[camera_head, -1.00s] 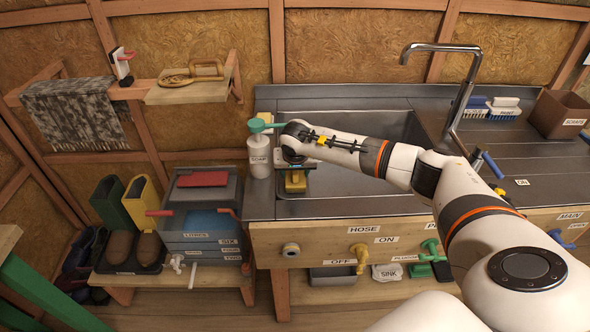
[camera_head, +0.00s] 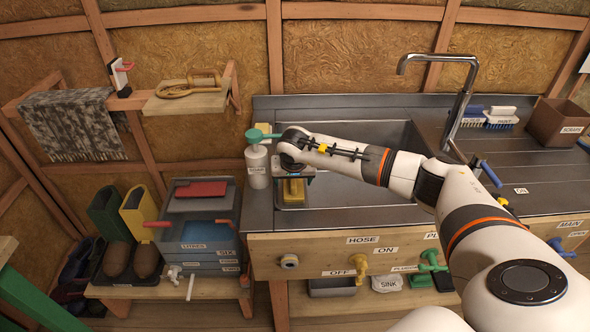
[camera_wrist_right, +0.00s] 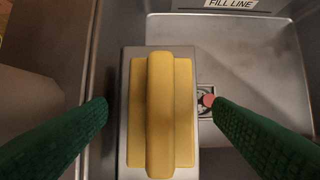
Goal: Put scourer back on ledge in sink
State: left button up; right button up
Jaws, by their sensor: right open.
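A yellow block with a raised ridge along its middle, which looks like the scourer (camera_head: 293,191), sits on a grey metal ledge at the left end of the sink (camera_head: 350,187). In the right wrist view the yellow block (camera_wrist_right: 162,115) lies lengthwise on the grey ledge (camera_wrist_right: 130,62). My right gripper (camera_wrist_right: 160,103) is open, its green fingers either side of the block with visible gaps. In the head view the right hand (camera_head: 295,160) is just above and behind the block. My left gripper is not in view.
A white soap bottle (camera_head: 257,168) with a green pump stands close left of the right hand, a pale yellow item (camera_head: 263,131) behind it. The tap (camera_head: 455,100) arches over the sink's right side. Brushes (camera_head: 490,117) and a brown box (camera_head: 560,122) stand at the back right.

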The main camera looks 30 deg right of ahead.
jog(key=b+v, duration=0.1)
jog(key=v, duration=0.9)
jog(key=shift+b, duration=0.4)
jog(key=shift+r, duration=0.1)
